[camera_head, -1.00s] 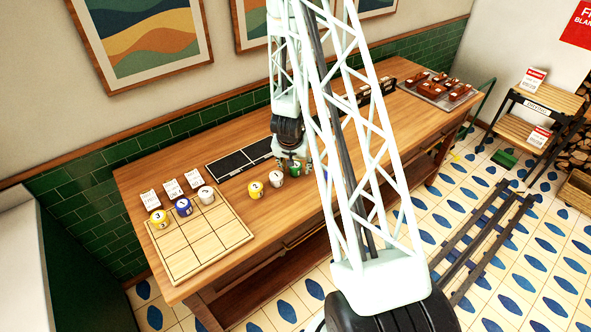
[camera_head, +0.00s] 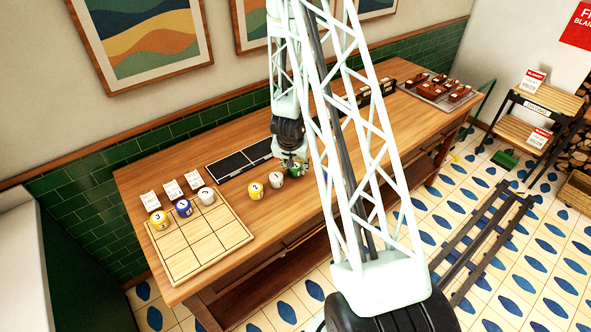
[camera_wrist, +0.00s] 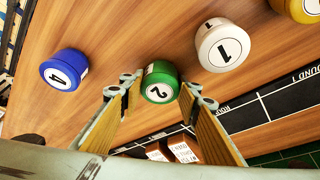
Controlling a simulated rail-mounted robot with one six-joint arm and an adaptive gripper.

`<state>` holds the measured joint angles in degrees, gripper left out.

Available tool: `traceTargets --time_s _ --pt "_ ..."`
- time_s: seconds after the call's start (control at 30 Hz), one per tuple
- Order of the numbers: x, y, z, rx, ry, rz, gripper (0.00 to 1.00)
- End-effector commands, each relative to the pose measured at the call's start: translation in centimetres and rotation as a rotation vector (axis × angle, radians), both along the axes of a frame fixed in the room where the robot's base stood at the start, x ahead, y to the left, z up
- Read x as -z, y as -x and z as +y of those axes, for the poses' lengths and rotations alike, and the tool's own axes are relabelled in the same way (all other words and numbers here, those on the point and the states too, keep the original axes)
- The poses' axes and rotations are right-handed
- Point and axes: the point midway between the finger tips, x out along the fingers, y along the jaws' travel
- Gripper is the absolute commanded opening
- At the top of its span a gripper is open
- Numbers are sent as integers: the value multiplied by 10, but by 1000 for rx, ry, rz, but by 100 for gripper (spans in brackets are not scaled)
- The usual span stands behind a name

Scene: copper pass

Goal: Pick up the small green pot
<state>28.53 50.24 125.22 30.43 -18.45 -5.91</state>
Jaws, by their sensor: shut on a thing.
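The small green pot (camera_wrist: 159,82), with a white disc marked 2 on it, is between the finger pads of my gripper (camera_wrist: 157,92) in the wrist view. My gripper is shut on it. In the head view, the green pot (camera_head: 294,167) shows at my gripper (camera_head: 292,162), partly hidden by the fingers, over the wooden table (camera_head: 270,215). I cannot tell whether it is clear of the tabletop.
A white pot (camera_wrist: 224,46) marked 1 stands close to the green pot, and a blue pot (camera_wrist: 64,70) marked 4 is on the other side. A yellow pot (camera_head: 256,190) stands farther left. A gridded board (camera_head: 225,240) with several pots covers the table's left end.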

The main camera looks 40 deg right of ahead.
Motion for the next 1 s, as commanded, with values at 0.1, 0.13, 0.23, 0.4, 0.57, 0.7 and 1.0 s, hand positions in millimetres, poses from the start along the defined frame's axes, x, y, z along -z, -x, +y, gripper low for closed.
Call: traceTargets --time_s 0.1,0.13,0.23,0.4,0.57,0.7,1.0 --pt "-1 0 0 0 1 -1 18" --pt "-2 0 0 0 1 -1 18" --pt "-4 0 0 1 1 -1 18" --pt "-12 0 0 1 1 -1 18" --pt "-21 0 0 1 1 -1 18" --pt "-30 -1 -1 0 2 -1 18" --pt "-36 14 10 -1 1 1 18"
